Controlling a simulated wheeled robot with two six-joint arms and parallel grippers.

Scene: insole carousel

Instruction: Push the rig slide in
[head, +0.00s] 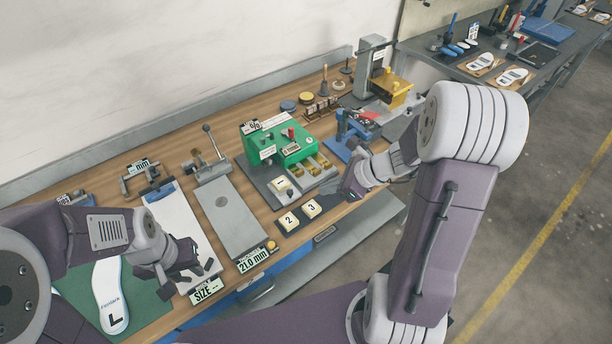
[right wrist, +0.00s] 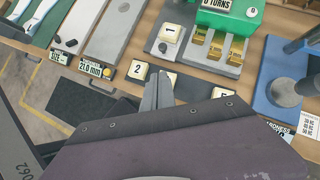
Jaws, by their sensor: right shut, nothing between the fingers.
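The green rig box (head: 283,143) stands on the bench and also shows in the right wrist view (right wrist: 233,14). In front of it is a grey plate (head: 262,183) with a tile marked 1 (head: 281,184) and a dark knob (head: 289,193), the knob also seen in the right wrist view (right wrist: 163,47). I cannot tell for sure which part is the slide. Brass blocks (right wrist: 216,46) sit beside it. My right gripper (head: 346,193) is shut and empty, its fingertips near tiles 2 (right wrist: 138,70) and 3 (head: 311,208). My left gripper (head: 200,268) is over the bench front; its jaw opening is unclear.
A blue press (head: 347,135) stands right of the green box. A grey plate with a lever clamp (head: 208,165) and a white board (head: 180,225) lie to the left. A white insole (head: 110,295) rests on a green mat (head: 150,305). The bench front edge is close.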

